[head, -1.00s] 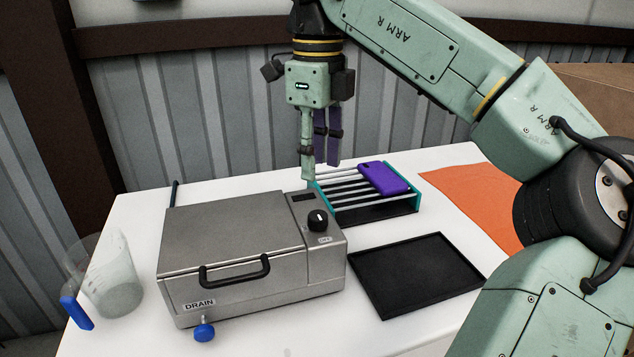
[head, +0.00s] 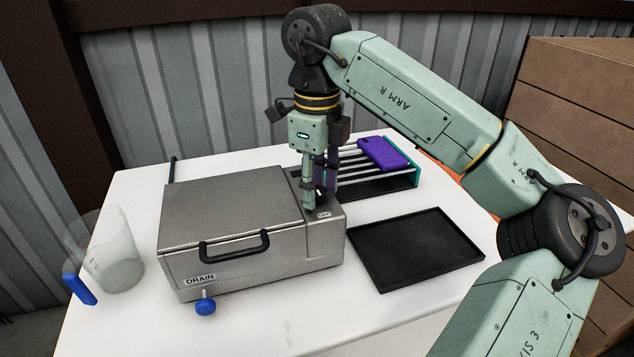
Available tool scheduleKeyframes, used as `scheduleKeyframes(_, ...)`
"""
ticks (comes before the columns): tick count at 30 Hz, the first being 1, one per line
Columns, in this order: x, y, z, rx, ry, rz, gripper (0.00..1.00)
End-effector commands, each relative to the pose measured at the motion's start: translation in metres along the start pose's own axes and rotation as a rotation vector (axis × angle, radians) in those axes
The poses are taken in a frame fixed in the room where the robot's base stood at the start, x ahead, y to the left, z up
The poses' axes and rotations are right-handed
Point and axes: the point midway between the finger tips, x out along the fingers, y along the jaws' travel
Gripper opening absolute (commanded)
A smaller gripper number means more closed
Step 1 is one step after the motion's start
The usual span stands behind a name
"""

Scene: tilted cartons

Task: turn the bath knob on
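The bath (head: 228,212) is a grey metal box with a closed lid and a black front handle. Its control panel (head: 326,238) is on the right side. The knob, black with a white mark a second ago, is now hidden behind my fingers. A small label (head: 323,214) shows just in front of that spot. My gripper (head: 316,199) points down with its fingertips low over the panel, where the knob stands. I cannot tell whether the fingers touch the knob or are closed around it.
A blue drain valve (head: 205,306) sticks out at the bath's front. A clear jug (head: 112,262) with a blue handle stands at left. A rack (head: 372,188) holding a purple item (head: 384,153) is behind at right. An empty black tray (head: 415,250) lies at right.

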Motion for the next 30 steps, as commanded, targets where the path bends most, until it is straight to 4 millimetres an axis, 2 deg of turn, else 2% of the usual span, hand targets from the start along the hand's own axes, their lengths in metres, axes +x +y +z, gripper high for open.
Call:
scheduleKeyframes(7, 0.0006, -0.0002, 0.0, 0.0, 0.0, 0.0, 0.36)
scheduleKeyframes(23, 0.0002, -0.0002, 0.0001, 0.0, 0.0, 0.0, 0.01)
scheduleKeyframes(30, 0.0004, -0.0004, 0.0001, 0.02, 0.0, -0.001, 0.01)
